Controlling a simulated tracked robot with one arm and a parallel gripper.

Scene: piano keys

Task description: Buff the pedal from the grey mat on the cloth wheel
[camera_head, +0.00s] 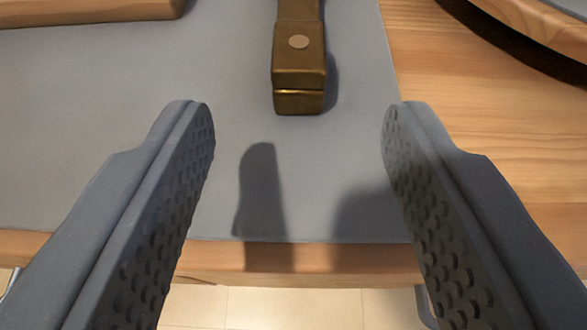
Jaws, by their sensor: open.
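A brass-coloured pedal (299,62) lies on the grey mat (110,140), its near end blunt with a groove across it and a pale round spot on top. Its far end runs out of the top of the view. My gripper (298,115) is open and empty, with one finger on each side of the view. The pedal's near end lies ahead of the gap between the fingertips, touching neither. The cloth wheel is not recognisable in this view.
A wooden block or bar (85,12) lies at the top left on the mat. A round wooden rim (545,25) with a dark shadow is at the top right. Bare wooden table (480,110) lies right of the mat; the table's front edge (330,258) is near, with tiled floor below.

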